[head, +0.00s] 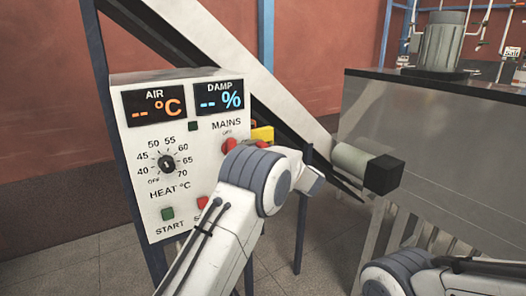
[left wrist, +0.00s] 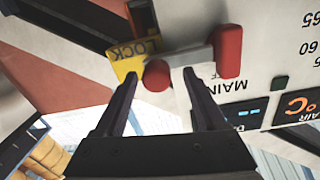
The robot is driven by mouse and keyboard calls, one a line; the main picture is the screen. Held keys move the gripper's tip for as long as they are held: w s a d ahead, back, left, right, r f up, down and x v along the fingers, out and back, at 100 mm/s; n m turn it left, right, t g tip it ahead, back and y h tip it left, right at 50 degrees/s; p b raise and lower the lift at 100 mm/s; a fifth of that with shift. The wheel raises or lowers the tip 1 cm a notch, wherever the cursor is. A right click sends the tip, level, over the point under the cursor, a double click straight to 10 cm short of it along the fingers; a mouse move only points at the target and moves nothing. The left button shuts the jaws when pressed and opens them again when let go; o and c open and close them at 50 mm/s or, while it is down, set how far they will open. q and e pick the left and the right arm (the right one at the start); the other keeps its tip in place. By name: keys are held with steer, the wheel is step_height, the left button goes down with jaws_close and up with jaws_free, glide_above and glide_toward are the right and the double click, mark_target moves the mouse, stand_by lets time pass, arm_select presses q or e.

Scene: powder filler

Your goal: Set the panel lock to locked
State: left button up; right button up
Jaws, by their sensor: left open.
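The white control panel (head: 185,215) shows at the left of the head view. A yellow plate marked LOCK (left wrist: 136,55) shows upside down in the left wrist view, and part of it shows at the panel's right edge in the head view (head: 262,133). Beside it are a grey bar (left wrist: 187,57), a small red piece (left wrist: 156,77) and a larger red piece (left wrist: 229,50) near the MAINS lettering. My left gripper (left wrist: 162,82) is open, its fingertips on either side of the small red piece; contact cannot be told. In the head view my left arm hides the gripper and much of the lock.
The panel also carries a heat dial (head: 167,163), a green START button (head: 167,213) and two displays, AIR (head: 155,104) and DAMP (head: 220,98). A grey cylinder with a black end (head: 368,167) juts out right of my left arm, before a metal tank (head: 440,150).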

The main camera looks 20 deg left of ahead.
arm_select(q)
steer(key=b+v, duration=0.3)
steer(key=v, duration=0.5)
steer(key=shift+s+d, duration=0.2)
steer(key=shift+w, duration=0.1)
